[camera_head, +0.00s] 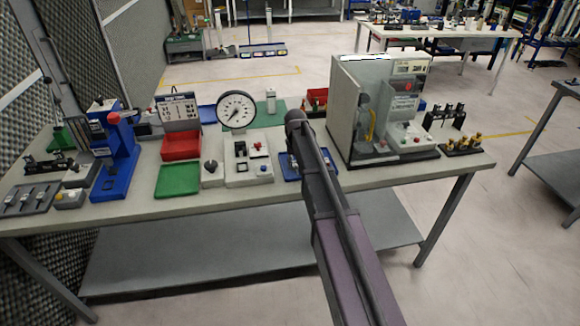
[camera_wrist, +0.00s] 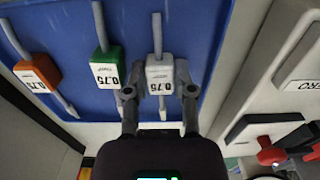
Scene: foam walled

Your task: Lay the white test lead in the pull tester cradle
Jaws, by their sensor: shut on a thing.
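The white test lead (camera_wrist: 160,70), a pale block with a 0.75 label and a thin lead running up from it, is in the wrist view. My gripper (camera_wrist: 158,92) is shut on its block, one finger on each side. The lead is over the blue tray (camera_wrist: 200,25); I cannot tell whether it still touches it. In the head view my arm hides the gripper and the lead, and part of the blue tray (camera_head: 286,174) shows beside it. A grey-white unit with a round dial (camera_head: 237,108), apparently the pull tester, stands left of the tray. Its cradle is not clear.
A green lead (camera_wrist: 106,68) and an orange lead (camera_wrist: 38,72) lie left of the white one. A large grey machine (camera_head: 370,110) stands right of my arm.

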